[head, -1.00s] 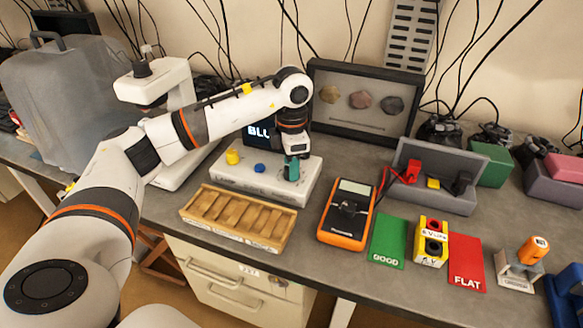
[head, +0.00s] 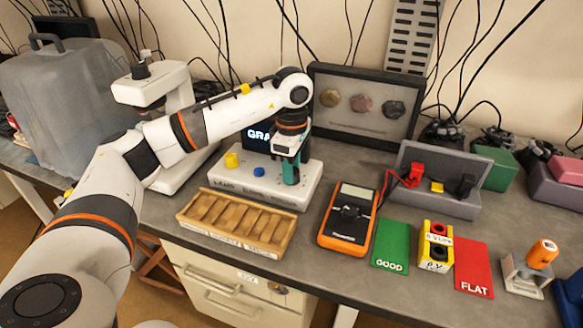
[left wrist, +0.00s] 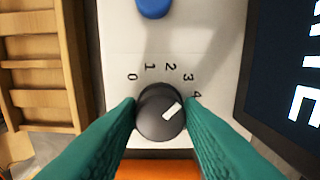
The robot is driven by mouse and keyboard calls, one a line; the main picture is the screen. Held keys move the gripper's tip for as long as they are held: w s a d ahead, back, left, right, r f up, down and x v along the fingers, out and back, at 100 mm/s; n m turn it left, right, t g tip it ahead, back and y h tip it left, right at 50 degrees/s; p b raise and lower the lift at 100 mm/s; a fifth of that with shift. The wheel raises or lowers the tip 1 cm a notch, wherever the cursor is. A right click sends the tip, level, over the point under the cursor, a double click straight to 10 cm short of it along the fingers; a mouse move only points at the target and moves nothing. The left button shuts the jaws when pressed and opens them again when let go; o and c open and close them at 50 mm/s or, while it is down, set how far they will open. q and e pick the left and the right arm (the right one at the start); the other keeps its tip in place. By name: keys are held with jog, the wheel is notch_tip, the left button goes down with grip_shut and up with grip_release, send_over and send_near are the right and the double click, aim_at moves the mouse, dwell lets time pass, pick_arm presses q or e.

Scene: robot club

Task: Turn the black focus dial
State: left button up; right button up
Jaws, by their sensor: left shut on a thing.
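The black dial (left wrist: 152,122) sits on the white console (left wrist: 118,45) beside printed numbers 0 to 4. Its white pointer (left wrist: 170,111) aims to the upper right, roughly at the 4. My left gripper (head: 289,178), with teal fingers, points down at the right end of the console (head: 232,186). In the left wrist view its fingers are shut on the dial, one on each side. In the head view the fingers hide the dial. The console's dark screen (head: 258,137) shows "GRA", partly covered by my arm. My right gripper is not in view.
A yellow knob (head: 232,159) and a blue button (head: 259,171) are on the console left of my gripper. A wooden slotted tray (head: 236,222) lies in front. An orange multimeter (head: 345,232) stands to the right, and a framed rock display (head: 362,104) behind.

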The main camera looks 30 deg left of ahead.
pick_arm(q)
jog(key=shift+r, duration=0.1)
dwell(0.3)
jog(key=o, duration=1)
jog(key=shift+c, duration=0.2)
notch_tip(320, 180, up, 12)
